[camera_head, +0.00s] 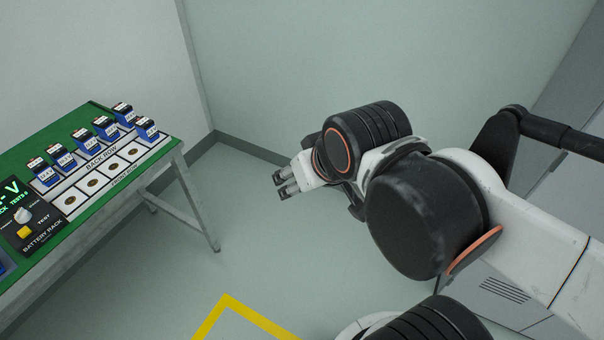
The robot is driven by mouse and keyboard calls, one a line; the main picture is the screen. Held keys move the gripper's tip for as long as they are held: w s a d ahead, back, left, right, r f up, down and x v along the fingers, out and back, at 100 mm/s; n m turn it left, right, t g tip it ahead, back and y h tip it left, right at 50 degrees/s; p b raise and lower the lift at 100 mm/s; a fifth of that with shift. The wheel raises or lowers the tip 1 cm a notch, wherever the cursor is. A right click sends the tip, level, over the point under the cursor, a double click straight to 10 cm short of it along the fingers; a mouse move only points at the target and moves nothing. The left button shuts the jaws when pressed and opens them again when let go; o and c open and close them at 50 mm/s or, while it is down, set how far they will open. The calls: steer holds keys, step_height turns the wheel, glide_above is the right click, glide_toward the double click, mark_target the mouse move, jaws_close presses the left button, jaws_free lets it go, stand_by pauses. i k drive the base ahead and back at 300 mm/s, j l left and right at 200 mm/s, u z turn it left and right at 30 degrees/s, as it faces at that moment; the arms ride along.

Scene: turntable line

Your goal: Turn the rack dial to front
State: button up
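The rack dial is a white knob (23,215) on the dark panel marked "BATTERY RACK" (42,239), at the left edge of the head view. Small labels stand around the knob, but I cannot read which one it points at. A yellow button (24,232) marked "TEST" sits just below it. A green display (12,192) is above the knob, cut by the picture edge. My gripper (283,183) is in mid-air over the floor, right of the table and well apart from the dial. Its two fingers look slightly parted, with nothing between them.
The green table (62,128) carries a white rack board (76,192) with several blue batteries (82,138) in the back row and one battery (146,128) at the right end. Several front places are bare. A yellow floor line (228,302) lies below. Walls stand behind.

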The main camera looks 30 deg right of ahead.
mark_target(23, 216)
steer(key=u, duration=1.4)
steer(key=i+l+u, duration=0.35)
steer(key=i+l, duration=0.55)
steer(key=i, duration=0.05)
